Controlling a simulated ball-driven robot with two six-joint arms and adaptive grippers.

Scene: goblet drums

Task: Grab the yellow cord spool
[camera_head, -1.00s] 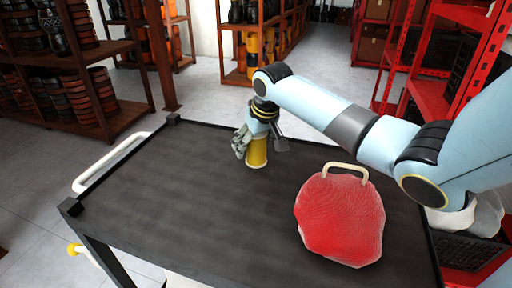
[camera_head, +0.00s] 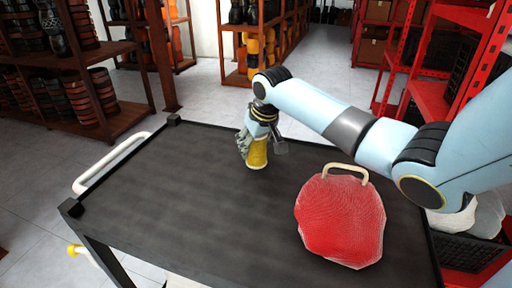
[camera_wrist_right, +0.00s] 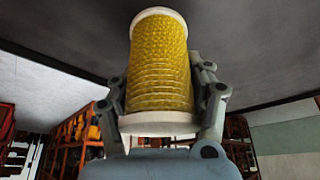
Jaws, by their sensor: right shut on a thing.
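The yellow cord spool (camera_head: 257,154) stands upright near the far edge of the black cart top. It shows large in the right wrist view (camera_wrist_right: 160,65) as yellow wound cord between two pale end discs. My right gripper (camera_head: 261,146) is at the spool, with fingers on either side of it. In the right wrist view the right gripper (camera_wrist_right: 165,105) is shut on the spool, a finger against each side. The gripper hides the spool's upper part in the head view. My left gripper is not in view.
A red mesh bag (camera_head: 340,218) with a cream handle sits on the cart top (camera_head: 190,200) at the right, under my right arm. The left and front of the top are clear. Brown shelves (camera_head: 75,65) and red racks (camera_head: 430,85) stand beyond.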

